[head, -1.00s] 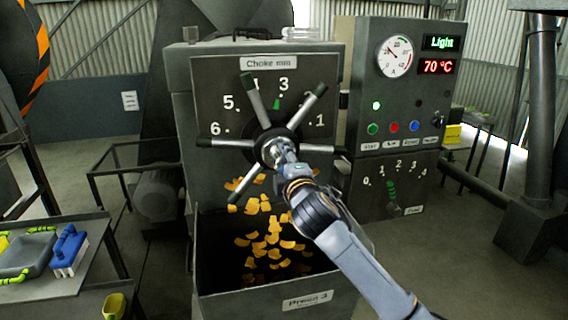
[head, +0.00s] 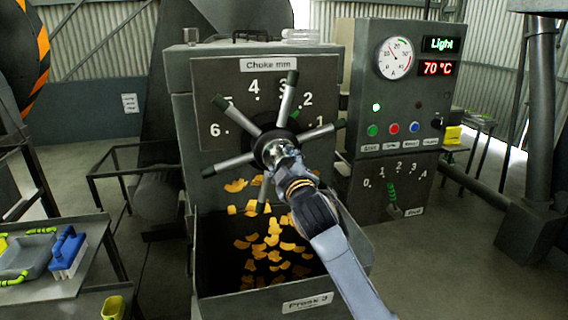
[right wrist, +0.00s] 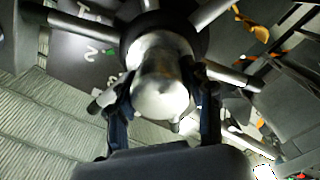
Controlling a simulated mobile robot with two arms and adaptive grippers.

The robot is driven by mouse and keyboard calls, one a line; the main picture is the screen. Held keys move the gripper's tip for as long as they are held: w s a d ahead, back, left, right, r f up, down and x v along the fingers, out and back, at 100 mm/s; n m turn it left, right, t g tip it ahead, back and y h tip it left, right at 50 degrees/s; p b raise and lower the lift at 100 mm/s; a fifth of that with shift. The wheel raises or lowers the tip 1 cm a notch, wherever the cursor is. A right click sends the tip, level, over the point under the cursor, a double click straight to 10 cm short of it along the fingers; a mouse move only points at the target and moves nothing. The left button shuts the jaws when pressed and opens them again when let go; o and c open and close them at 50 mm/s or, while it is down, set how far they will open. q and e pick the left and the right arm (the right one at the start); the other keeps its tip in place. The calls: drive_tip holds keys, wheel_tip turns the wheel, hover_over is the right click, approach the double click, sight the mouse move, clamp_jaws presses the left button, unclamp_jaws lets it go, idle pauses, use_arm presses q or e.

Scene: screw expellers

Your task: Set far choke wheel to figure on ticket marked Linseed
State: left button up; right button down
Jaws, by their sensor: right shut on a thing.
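The choke wheel (head: 272,150) is a dark hub with several metal spokes on the front of a grey press, below a plate reading "Choke mm" (head: 268,65). Figures 1 to 6 arc around it, 1 at the right and 6 at the left. A small green pointer (head: 295,114) shows at the hub's upper right, close to the 2 (head: 307,99). My right gripper (head: 283,158) is shut on the wheel's central knob; the right wrist view shows a finger on each side of the rounded metal knob (right wrist: 162,88). My left gripper is out of view. No legible Linseed ticket shows.
Yellow-orange flakes (head: 272,240) fall into an open bin labelled "Press 3" (head: 307,302). A control panel (head: 405,110) at the right reads "Light" and 70 °C. A bench (head: 50,292) with a blue brush (head: 68,250) stands left. A small white paper (head: 130,103) hangs behind, unreadable.

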idle(0.4)
drive_tip(key=c, duration=0.5)
unclamp_jaws()
drive_tip(key=shift+s, duration=0.1)
drive_tip(key=v, duration=1.2)
drive_tip(key=shift+f, duration=0.1)
drive_tip(key=shift+f, duration=0.1)
